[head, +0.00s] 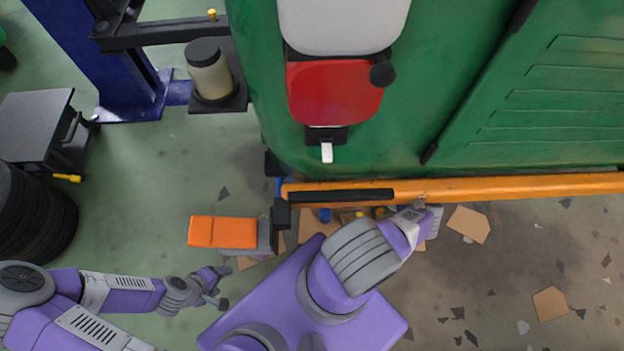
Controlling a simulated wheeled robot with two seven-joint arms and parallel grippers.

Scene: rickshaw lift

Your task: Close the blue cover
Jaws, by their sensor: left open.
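No clear blue cover shows. A small round blue piece (325,215) sits below the orange beam, partly hidden by it and the black bar; I cannot tell whether it is the cover. A thin blue sliver (279,187) shows at the beam's left end. My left gripper (222,289) is open and empty at lower left, below the orange block and apart from the vehicle. My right gripper (432,213) is just under the orange beam, right of the blue piece; its fingers are too small and hidden to read.
An orange block (223,232) juts out left. A blue lift post (95,50) and tires (35,215) stand left.

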